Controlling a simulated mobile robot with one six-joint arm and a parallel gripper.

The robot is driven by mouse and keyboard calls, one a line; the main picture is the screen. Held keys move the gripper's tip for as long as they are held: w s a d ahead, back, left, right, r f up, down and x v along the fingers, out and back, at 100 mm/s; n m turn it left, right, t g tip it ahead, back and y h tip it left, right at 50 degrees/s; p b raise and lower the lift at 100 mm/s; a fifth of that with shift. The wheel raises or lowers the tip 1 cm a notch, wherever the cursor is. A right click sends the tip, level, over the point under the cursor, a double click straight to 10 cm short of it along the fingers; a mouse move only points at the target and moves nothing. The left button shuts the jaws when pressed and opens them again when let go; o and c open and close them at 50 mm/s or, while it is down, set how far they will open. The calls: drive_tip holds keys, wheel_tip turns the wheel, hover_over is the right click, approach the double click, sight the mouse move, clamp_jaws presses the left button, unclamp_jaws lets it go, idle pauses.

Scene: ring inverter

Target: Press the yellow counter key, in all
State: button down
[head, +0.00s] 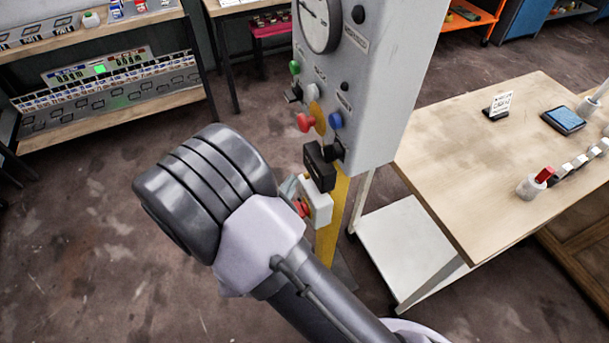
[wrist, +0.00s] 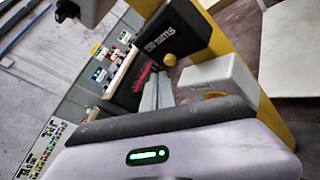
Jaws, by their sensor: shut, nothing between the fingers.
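The counter is a black box (head: 320,166) under the grey machine cabinet, in the middle of the head view. In the wrist view the black counter (wrist: 176,34) shows white lettering at a slant, and the round yellow key (wrist: 169,60) sticks out of its lower side. My gripper (wrist: 150,150) shows in the wrist view as a pale body with a green light and a dark edge. The key appears clear of the visible gripper body.
The grey cabinet (head: 370,85) carries a gauge and several coloured knobs above the counter. A small pale box with a red button (head: 302,208) sits just below, close to my arm, by the yellow post (head: 329,240). A wooden table (head: 480,160) stands to the right.

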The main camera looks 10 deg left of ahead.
drive_tip(key=shift+w+d, duration=0.25)
drive_tip(key=shift+d, duration=0.1)
drive_tip(key=shift+w+d+b, duration=0.25)
drive_tip(key=shift+d+b, duration=0.05)
drive_tip(key=shift+d, duration=0.15)
idle(0.9)
drive_tip(key=shift+a, duration=0.1)
drive_tip(key=shift+s+a, duration=0.5)
drive_tip(key=shift+a, duration=0.2)
drive_tip(key=s+a, duration=0.1)
drive_tip(key=a, duration=0.2)
drive_tip(key=s+a, duration=0.1)
drive_tip(key=shift+s+a, duration=0.15)
drive_tip(key=shift+s, duration=0.15)
idle(0.7)
